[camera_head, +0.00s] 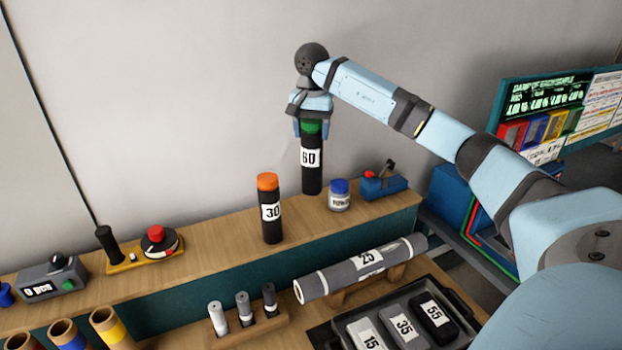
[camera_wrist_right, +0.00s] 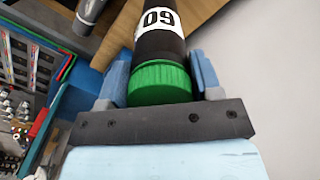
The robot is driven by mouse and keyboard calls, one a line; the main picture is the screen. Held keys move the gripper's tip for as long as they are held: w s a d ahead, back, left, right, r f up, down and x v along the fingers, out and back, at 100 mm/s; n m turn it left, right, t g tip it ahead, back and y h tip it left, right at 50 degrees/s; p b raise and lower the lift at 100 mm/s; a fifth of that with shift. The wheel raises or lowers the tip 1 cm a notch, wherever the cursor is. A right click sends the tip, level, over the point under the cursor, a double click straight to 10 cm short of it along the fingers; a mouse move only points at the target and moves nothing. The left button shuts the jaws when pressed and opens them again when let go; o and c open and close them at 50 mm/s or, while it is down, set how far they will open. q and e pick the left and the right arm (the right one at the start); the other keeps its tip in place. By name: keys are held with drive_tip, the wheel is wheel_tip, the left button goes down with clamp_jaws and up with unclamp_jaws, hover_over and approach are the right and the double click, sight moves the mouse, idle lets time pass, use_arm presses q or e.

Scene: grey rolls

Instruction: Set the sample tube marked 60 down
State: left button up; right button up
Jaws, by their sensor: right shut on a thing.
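The sample tube marked 60 (camera_head: 312,175) is black with a green cap and a white label. It hangs upright in my right gripper (camera_head: 311,128), which is shut on its green cap. In the right wrist view the tube (camera_wrist_right: 158,42) runs away from the gripper (camera_wrist_right: 160,82), its cap between the two blue fingers. The tube's lower end shows in front of the wall and the back of the wooden shelf (camera_head: 215,240); I cannot tell whether it touches the shelf. My left gripper is not in view.
A black tube marked 30 (camera_head: 271,215) with an orange cap stands to the left. A blue-lidded jar (camera_head: 339,197) and a blue device (camera_head: 383,184) stand to the right. A grey roll marked 25 (camera_head: 362,268) lies below, beside a black tray (camera_head: 462,318).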

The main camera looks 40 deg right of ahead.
sight(312, 174)
wheel_tip(312, 174, down, 9)
drive_tip(key=shift+p, duration=0.85)
wheel_tip(312, 174, down, 3)
drive_tip(key=shift+p, duration=0.45)
drive_tip(key=shift+f, duration=0.3)
drive_tip(key=shift+f, duration=0.2)
drive_tip(key=o, duration=1.2)
drive_tip(key=shift+r, duration=0.1)
